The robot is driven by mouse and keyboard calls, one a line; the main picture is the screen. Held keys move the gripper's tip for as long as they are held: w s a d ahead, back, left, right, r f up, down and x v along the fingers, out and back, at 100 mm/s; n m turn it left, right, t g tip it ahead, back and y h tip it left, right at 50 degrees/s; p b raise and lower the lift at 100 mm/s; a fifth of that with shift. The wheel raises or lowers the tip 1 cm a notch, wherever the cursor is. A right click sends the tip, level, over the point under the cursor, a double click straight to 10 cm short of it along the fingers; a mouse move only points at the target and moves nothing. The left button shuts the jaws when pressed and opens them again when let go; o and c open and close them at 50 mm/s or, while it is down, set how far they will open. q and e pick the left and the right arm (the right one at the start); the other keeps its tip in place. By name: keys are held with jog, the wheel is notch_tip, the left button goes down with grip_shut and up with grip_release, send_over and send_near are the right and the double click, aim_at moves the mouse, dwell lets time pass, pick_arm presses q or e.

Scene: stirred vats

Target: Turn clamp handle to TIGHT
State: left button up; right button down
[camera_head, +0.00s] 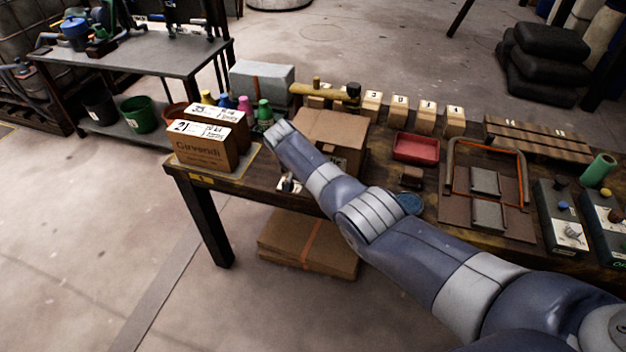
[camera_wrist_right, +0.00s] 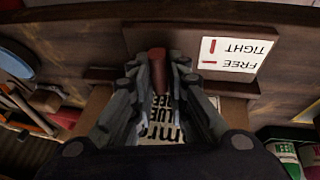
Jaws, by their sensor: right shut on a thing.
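The clamp handle (camera_wrist_right: 157,66) shows in the right wrist view as a short dark red bar, upper middle. My right gripper (camera_wrist_right: 157,84) has its two fingers closed around it from both sides. A white card (camera_wrist_right: 237,52) beside the handle reads TIGHT and FREE upside down, each word with a red mark. I cannot tell which mark the handle lines up with. In the head view my right arm reaches across to the table's front left edge, and its gripper is mostly hidden there. My left gripper is not in view.
On the wooden table, two labelled boxes (camera_head: 202,147) stand left of my arm and a larger carton (camera_head: 330,135) stands behind it. Several coloured bottles (camera_head: 244,105), a red tray (camera_head: 416,147) and wooden blocks (camera_head: 399,112) stand farther back. The floor at front left is clear.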

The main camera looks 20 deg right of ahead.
jog(key=c, duration=1.6)
grip_release()
jog(key=shift+d, duration=0.15)
jog(key=shift+r, duration=0.1)
jog(key=shift+s+a+r, duration=0.1)
jog(key=shift+a+r, duration=0.25)
jog(key=shift+r, duration=0.1)
jog(key=v, duration=1)
jog(key=shift+s+r, duration=0.1)
jog(key=shift+r, duration=0.3)
